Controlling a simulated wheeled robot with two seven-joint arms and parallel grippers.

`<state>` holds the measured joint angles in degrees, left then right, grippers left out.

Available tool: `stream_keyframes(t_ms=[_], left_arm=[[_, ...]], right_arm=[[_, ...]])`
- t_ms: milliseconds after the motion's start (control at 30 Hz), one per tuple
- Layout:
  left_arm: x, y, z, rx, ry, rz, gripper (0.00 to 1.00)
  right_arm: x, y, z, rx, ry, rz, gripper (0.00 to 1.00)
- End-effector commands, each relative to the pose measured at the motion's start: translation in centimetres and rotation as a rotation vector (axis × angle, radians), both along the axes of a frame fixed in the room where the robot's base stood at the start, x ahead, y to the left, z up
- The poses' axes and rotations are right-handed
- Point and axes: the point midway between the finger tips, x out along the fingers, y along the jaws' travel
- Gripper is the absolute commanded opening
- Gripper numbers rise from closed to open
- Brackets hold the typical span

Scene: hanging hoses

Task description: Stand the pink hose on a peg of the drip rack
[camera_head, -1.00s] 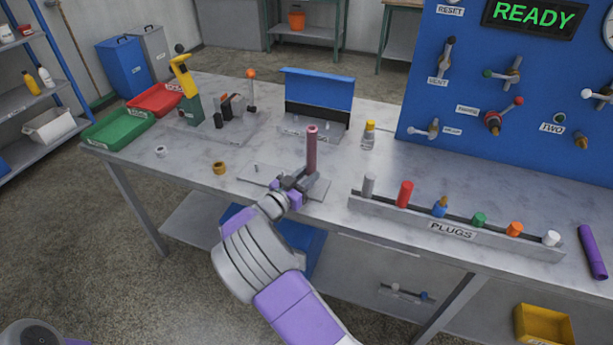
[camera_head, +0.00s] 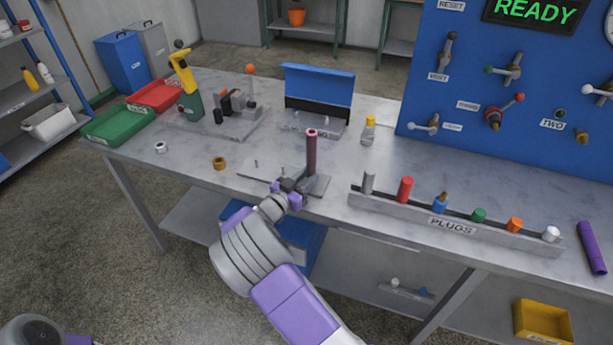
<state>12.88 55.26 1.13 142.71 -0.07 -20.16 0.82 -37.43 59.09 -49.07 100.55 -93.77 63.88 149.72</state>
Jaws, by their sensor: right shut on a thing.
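The pink hose (camera_head: 311,155) stands upright, a dark pink tube with a lighter open top end. My right gripper (camera_head: 300,183) is shut on it near its lower end. The drip rack seems to be the flat grey plate (camera_head: 252,175) under the gripper, near the bench's front edge. A small thin peg (camera_head: 256,164) shows on its left part. The hose's lower end is hidden by the gripper, so I cannot tell whether it is around a peg. My left gripper is out of view.
A long rack of plugs (camera_head: 455,228) lies to the right. A brass ring (camera_head: 219,163) and a white ring (camera_head: 160,147) lie to the left. A yellow-capped bottle (camera_head: 369,131) and an open blue-lidded box (camera_head: 318,90) stand behind. A purple tube (camera_head: 592,248) lies far right.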

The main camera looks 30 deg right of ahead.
Motion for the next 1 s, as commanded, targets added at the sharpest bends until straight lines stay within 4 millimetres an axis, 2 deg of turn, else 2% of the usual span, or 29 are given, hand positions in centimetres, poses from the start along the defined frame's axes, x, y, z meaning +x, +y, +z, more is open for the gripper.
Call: stream_keyframes(t_ms=[667, 700, 900, 1000], left_arm=[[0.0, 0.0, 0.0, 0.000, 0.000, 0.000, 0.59], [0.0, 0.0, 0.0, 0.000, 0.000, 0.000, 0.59], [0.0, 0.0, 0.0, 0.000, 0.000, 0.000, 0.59], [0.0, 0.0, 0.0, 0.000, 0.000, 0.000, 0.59]], right_arm=[[0.0, 0.0, -1.7, -0.001, 0.001, 0.000, 0.00], [0.0, 0.0, -1.8, 0.000, 0.001, 0.000, 0.32], [0.0, 0.0, -1.8, 0.001, 0.002, 0.000, 0.60], [0.0, 0.0, -1.9, 0.002, 0.003, 0.000, 0.60]])
